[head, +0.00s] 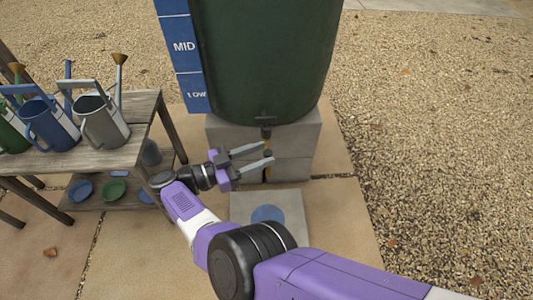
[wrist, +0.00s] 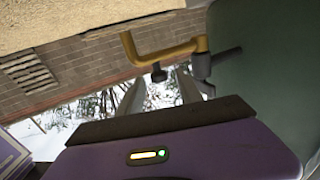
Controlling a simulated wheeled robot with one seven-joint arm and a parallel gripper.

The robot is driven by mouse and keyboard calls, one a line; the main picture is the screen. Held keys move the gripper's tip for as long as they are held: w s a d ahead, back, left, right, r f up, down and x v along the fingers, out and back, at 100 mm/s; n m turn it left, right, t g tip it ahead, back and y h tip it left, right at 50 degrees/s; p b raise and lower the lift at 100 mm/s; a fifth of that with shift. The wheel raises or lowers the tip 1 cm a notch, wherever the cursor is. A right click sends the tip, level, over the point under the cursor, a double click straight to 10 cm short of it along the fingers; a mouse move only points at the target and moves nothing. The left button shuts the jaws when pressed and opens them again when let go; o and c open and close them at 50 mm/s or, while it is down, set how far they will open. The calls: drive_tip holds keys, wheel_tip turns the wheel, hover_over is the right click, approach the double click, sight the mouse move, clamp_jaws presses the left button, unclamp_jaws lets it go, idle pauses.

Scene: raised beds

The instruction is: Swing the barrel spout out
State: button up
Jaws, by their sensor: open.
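The green barrel (head: 265,60) stands on grey concrete blocks. Its spout (head: 266,133) sits low on the barrel's front, partly hidden behind my gripper's fingers. In the wrist view the spout (wrist: 170,52) is a yellow bent pipe with a dark knob under it, joined to a grey fitting on the barrel wall (wrist: 265,70) at right. My gripper (head: 268,153) is open, its two grey fingers pointing toward the spout. In the wrist view the fingers (wrist: 161,90) stand apart on either side of the knob, with nothing held. I cannot tell whether they touch the spout.
A low block with a blue disc (head: 267,215) lies in front of the barrel. A wooden bench (head: 60,162) with watering cans (head: 101,122) stands at left, close to my arm. A blue level board (head: 184,60) stands beside the barrel. The gravel at right is open.

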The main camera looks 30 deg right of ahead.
drive_tip(key=a+b, duration=0.1)
drive_tip(key=a, duration=0.1)
drive_tip(key=a+b, duration=0.2)
drive_tip(key=a, duration=0.1)
drive_tip(key=shift+w+a, duration=0.2)
drive_tip(key=shift+a, duration=0.05)
drive_tip(key=shift+a, duration=0.1)
